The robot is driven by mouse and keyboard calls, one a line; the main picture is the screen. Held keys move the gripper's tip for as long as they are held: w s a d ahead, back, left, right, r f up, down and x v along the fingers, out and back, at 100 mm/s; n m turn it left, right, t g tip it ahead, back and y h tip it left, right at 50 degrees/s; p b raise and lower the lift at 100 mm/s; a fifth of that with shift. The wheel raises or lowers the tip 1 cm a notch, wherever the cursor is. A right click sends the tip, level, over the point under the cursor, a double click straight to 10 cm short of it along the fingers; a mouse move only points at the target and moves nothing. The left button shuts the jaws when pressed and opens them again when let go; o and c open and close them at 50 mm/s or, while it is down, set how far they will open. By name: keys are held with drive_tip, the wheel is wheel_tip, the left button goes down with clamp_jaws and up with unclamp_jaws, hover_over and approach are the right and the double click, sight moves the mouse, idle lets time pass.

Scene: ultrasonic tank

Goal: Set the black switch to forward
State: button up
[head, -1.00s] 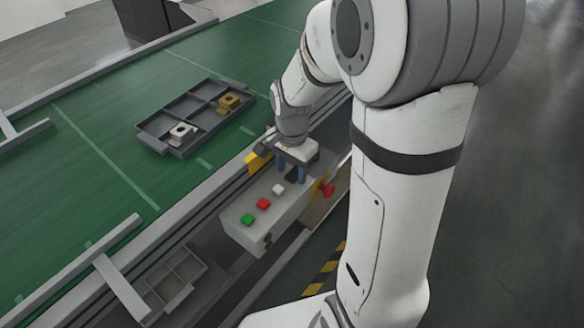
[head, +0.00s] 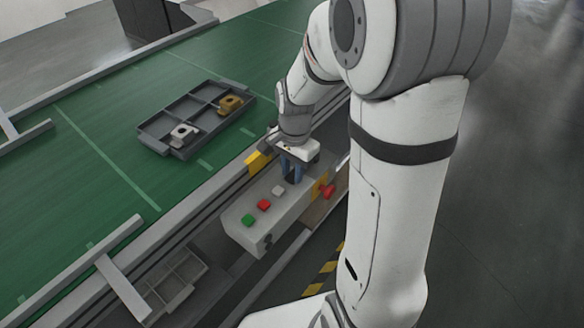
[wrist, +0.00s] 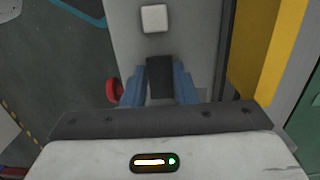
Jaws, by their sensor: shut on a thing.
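The black switch (wrist: 160,76) is on the top face of the grey control box (head: 236,222). In the wrist view it stands between the two blue fingers of my gripper (wrist: 159,88). My gripper also shows in the head view (head: 292,172), low over the box's far end. It is shut on the switch, with a finger on each side. In the head view the fingers hide most of the switch. Which way the switch is set cannot be told.
A white button (head: 278,191), a red button (head: 264,204) and a green button (head: 248,219) line the box top. A red knob (head: 327,191) sticks out from its side. A divided tray (head: 160,148) with two parts lies on the green conveyor (head: 100,110). A yellow piece (head: 256,161) stands close behind the gripper.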

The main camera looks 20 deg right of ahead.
drive_tip(key=shift+w+d+r+g+y+p, duration=0.15)
drive_tip(key=shift+g+y+p, duration=0.25)
drive_tip(key=shift+y, duration=0.2)
drive_tip(key=shift+w+d+f+g+y+p, duration=0.15)
drive_tip(key=shift+g+y+p, duration=0.25)
drive_tip(key=shift+y, duration=0.2)
drive_tip(key=shift+s+r, duration=0.1)
drive_tip(key=o, duration=1)
drive_tip(key=v, duration=0.7)
drive_tip(key=shift+r, duration=0.35)
